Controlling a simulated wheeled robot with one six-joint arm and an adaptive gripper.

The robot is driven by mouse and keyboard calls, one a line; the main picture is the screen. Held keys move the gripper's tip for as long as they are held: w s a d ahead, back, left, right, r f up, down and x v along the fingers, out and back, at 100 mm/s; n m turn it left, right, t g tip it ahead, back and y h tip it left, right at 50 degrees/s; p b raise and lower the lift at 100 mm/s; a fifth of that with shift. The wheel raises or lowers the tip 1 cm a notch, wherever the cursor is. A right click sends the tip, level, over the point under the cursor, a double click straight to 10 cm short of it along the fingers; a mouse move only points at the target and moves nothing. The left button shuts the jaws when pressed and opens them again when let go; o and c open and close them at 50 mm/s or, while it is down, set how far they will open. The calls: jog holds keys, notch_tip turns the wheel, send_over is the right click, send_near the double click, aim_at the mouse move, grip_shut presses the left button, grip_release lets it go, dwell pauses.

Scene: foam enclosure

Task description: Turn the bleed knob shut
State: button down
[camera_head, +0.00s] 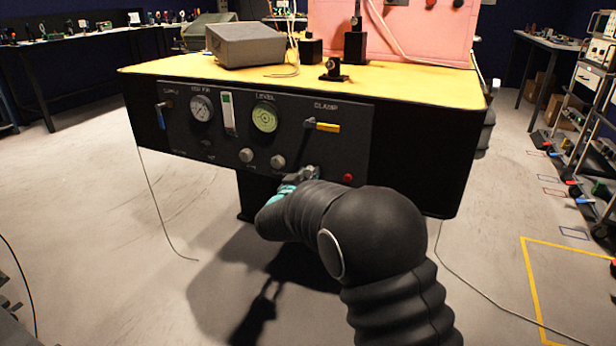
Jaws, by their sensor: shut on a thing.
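The dark control panel (225,135) is on the front of a bench with a yellow top. My gripper (308,172) is at the panel's lower edge, right of two round grey knobs (246,155) and (278,161). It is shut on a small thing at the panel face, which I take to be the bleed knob. No readable bleed label shows.
Left on the panel are a blue-handled lever (161,115), a pressure gauge (201,108) and a green round dial (265,117). A yellow clamp handle (324,126) is above my gripper, and a red button (348,178) close to its right. Thin cables hang to the floor.

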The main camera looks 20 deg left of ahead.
jog(key=m+b, duration=0.3)
jog(key=b, duration=0.1)
jog(key=shift+a+f+m, duration=0.1)
jog(key=shift+f+m, duration=0.15)
jog(key=shift+m, duration=0.05)
jog(key=m+b, duration=0.5)
jog(key=shift+m+t+h, duration=0.3)
jog(key=m+b, duration=0.2)
jog(key=shift+m, duration=0.4)
jog(key=shift+r+m+b, duration=0.2)
jog(key=shift+m+b, duration=0.75)
jog(key=shift+m, duration=0.65)
jog(key=c, duration=0.8)
grip_release()
jog(key=shift+h, duration=0.4)
